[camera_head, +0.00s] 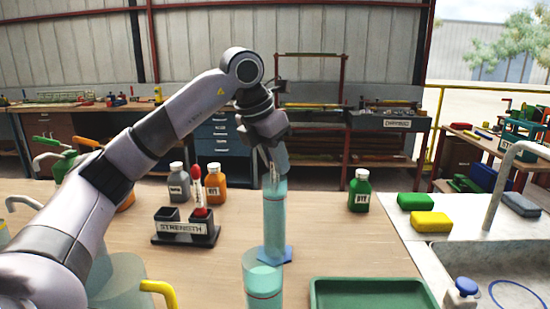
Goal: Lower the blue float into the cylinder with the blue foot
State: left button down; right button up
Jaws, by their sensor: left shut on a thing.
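The clear cylinder with the blue foot (275,228) stands upright on the bench, filled with pale teal liquid. Its blue foot (288,256) shows at its base. My left gripper (271,172) points down at the cylinder's mouth and is shut on the thin stem of the blue float. The float is hard to make out; its lower part seems to be at or inside the cylinder's top, and its depth cannot be told. A second clear cylinder (263,285) stands nearer, its foot out of frame. My right gripper is not in view.
A dark rack labelled STRENGTH (185,238) holds a red float (198,188). Behind it stand a grey bottle (179,184) and an orange bottle (216,184). A green bottle (359,191) stands right. A green tray (370,293) lies in front, beside the sink (480,255).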

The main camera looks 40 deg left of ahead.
pick_arm(q)
jog(key=c, duration=0.8)
grip_release()
jog(key=shift+c, duration=0.2)
jog(key=v, duration=0.7)
jog(key=shift+p, duration=0.35)
dwell(0.4)
